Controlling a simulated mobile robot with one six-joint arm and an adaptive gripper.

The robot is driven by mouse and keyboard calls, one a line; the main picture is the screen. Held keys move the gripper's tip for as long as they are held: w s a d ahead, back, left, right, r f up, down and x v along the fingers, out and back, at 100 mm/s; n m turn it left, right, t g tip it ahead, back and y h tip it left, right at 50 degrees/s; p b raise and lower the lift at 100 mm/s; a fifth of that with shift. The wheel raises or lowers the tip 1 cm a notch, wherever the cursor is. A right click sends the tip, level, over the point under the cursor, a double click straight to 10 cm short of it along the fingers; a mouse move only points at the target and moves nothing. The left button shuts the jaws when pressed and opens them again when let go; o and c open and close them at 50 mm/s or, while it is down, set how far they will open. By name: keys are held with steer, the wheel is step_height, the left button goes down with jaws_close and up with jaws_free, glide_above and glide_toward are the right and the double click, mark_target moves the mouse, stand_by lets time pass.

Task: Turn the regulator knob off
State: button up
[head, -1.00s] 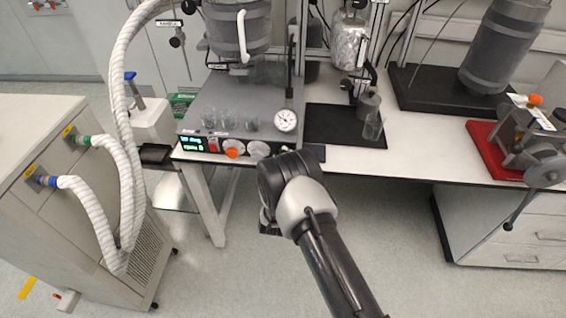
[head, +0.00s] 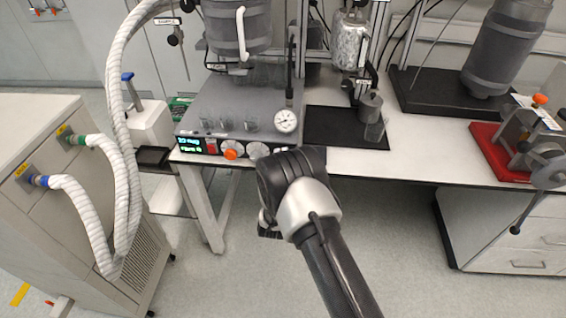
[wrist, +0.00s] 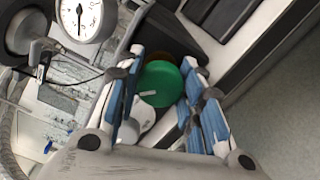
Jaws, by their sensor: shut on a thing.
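A round green knob (wrist: 160,83) with a white pointer mark sits between the blue-padded fingers of my gripper (wrist: 163,60) in the wrist view. The fingers are closed against its two sides. Part of a white dial (wrist: 146,116) shows below the knob. In the head view the grey control box (head: 208,103) has an orange knob (head: 231,154) and a white dial (head: 258,150) on its front. My arm covers the right part of that front, so the green knob and my gripper are hidden there.
A round pressure gauge (head: 286,121) stands on the box, close to my gripper in the wrist view (wrist: 80,18). Glass beakers (head: 251,125) stand on top. A black mat (head: 330,137) lies to the right. The floor before the bench is clear.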

steer(key=n, duration=0.4)
steer(key=shift+n+b, duration=0.3)
steer(key=shift+n, duration=2)
steer(key=o, duration=1.1)
steer(key=s, duration=1.2)
steer(key=shift+a, duration=0.2)
